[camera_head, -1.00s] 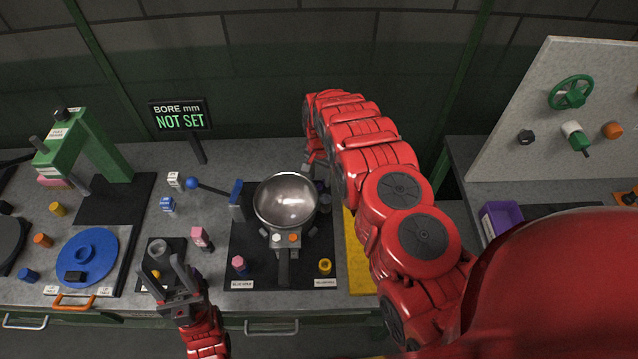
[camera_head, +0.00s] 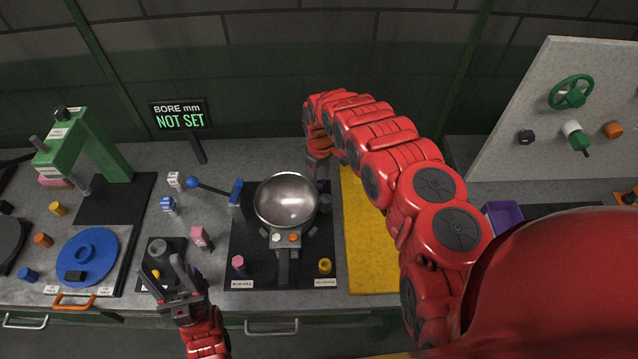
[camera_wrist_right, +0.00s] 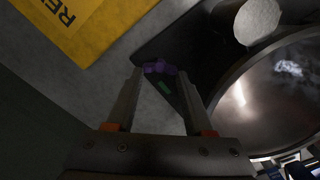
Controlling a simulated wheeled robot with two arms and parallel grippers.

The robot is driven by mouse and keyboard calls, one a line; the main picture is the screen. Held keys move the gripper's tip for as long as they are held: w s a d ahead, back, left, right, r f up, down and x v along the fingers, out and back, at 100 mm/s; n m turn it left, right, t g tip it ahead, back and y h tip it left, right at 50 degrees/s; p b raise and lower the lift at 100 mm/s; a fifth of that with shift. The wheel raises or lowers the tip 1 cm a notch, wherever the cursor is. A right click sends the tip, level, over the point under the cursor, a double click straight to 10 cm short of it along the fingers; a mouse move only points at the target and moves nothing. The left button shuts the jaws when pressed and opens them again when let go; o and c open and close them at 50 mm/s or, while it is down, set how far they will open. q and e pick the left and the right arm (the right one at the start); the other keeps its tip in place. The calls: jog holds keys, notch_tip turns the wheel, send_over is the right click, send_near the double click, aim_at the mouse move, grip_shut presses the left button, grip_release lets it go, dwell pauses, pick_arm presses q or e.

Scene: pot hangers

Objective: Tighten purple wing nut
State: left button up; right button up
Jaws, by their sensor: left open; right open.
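The purple wing nut (camera_wrist_right: 160,67) shows in the right wrist view, at the corner of the black base plate, between the tips of my right gripper (camera_wrist_right: 158,80). That gripper is open, with its fingers on either side of the nut; I cannot tell whether they touch it. In the head view the nut is a small dark purple spot (camera_head: 323,186) right of the shiny metal bowl (camera_head: 285,200), partly hidden by my right gripper (camera_head: 318,172). My left gripper (camera_head: 163,280) is open and empty at the front left, near a small black fixture (camera_head: 150,262).
A yellow mat (camera_head: 368,240) lies right of the black base plate (camera_head: 240,270). A blue-handled lever (camera_head: 236,192) stands left of the bowl. A sign (camera_head: 180,116) reads "BORE mm NOT SET". A purple bin (camera_head: 502,216) sits on the right bench.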

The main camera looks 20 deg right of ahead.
jog(key=shift+d+n, duration=0.1)
jog(key=shift+n, duration=1)
jog(key=n, duration=0.4)
jog(key=shift+n, duration=1)
jog(key=n, duration=0.7)
jog(key=shift+n, duration=0.4)
